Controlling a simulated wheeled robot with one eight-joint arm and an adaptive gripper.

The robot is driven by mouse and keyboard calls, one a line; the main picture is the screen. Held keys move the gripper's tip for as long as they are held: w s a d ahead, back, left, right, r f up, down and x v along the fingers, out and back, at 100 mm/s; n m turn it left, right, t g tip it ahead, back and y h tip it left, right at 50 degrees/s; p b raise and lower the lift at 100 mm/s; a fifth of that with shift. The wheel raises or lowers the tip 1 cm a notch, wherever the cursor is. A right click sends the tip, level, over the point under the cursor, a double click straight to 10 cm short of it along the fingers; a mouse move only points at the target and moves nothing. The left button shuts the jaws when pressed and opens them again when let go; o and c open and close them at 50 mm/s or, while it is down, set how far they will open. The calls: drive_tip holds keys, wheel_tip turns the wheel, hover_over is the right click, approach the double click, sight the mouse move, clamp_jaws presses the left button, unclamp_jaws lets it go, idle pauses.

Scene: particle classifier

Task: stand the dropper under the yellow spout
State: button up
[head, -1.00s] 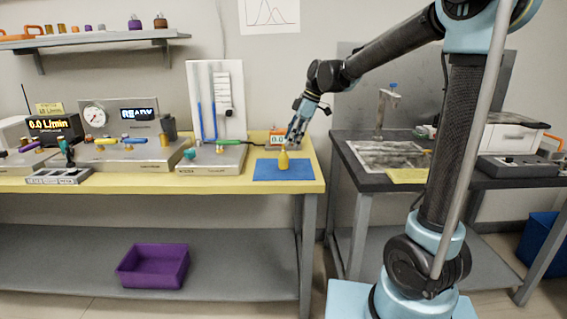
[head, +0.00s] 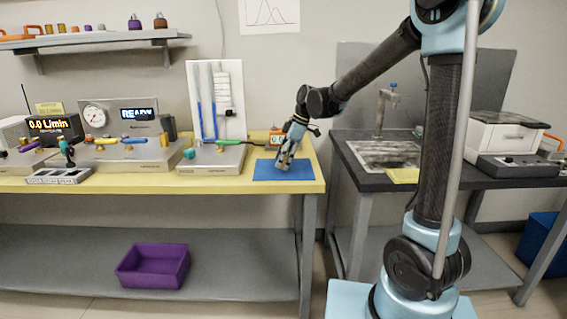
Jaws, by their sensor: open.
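My gripper (head: 284,163) is open and points down over the blue mat (head: 262,174) at the right end of the yellow bench. The small yellow bottle that looks like the dropper stood upright on this mat a second ago. It is now hidden by my gripper, so I cannot tell whether the fingers are around it or touching it. The yellow spout (head: 105,141) shows on the front of the grey machine with the gauge, at the left of the bench. A blue spout (head: 134,140) sits beside it.
A grey unit with a green spout (head: 230,142) stands between the mat and the gauge machine. A grey slotted rack (head: 60,177) is at the bench's front left. A sink bench (head: 385,155) stands to the right.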

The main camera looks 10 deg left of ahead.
drive_tip(key=c, duration=1)
drive_tip(key=shift+o, duration=0.2)
drive_tip(key=shift+r, duration=0.15)
